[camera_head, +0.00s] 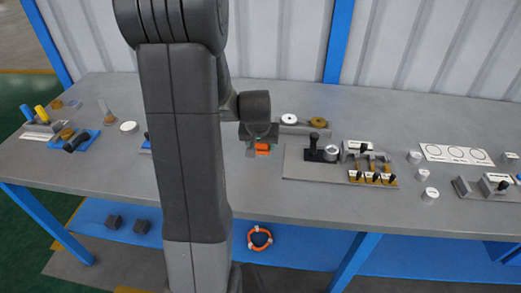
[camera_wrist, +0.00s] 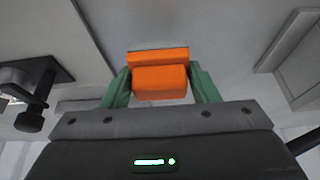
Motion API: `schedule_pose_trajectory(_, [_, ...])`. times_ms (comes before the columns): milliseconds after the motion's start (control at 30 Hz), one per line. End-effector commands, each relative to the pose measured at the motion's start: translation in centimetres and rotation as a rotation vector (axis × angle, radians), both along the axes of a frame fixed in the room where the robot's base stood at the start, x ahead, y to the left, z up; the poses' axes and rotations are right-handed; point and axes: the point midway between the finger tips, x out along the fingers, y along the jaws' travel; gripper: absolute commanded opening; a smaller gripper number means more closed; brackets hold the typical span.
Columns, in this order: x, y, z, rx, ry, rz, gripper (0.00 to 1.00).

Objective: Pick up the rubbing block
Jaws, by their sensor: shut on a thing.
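The rubbing block appears to be the orange block (camera_wrist: 160,78) between the green fingers of my gripper (camera_wrist: 160,90) in the wrist view. The fingers press on its left and right sides. In the head view the orange block (camera_head: 263,148) shows small, just below the dark end of my gripper (camera_head: 262,145), over the middle of the grey workbench (camera_head: 240,188). I cannot tell whether the block touches the bench or hangs a little above it. My arm hides part of the bench to the left.
To the right a grey plate (camera_head: 300,170) carries a black-knobbed tool and several small parts. Behind the gripper lies a bar with a white and a brown disc (camera_head: 317,121). A printed card (camera_head: 455,153) lies farther right. The bench in front of the gripper is clear.

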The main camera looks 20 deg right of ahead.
Motion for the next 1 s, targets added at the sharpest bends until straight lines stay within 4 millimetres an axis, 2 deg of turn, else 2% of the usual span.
schedule_pose_trajectory(33, [0.2,-0.1,1.3,-0.004,-0.007,0.0,0.29])
schedule_pose_trajectory(200, [0.1,-0.1,5.0,-0.004,-0.007,0.0,0.29])
schedule_pose_trajectory(500, [0.1,-0.1,10.8,-0.003,-0.005,0.0,0.29])
schedule_pose_trajectory(700, [0.1,-0.1,13.3,-0.002,-0.003,0.0,0.29])
schedule_pose_trajectory(1000, [0.1,0.0,14.9,-0.002,-0.001,0.0,0.29])
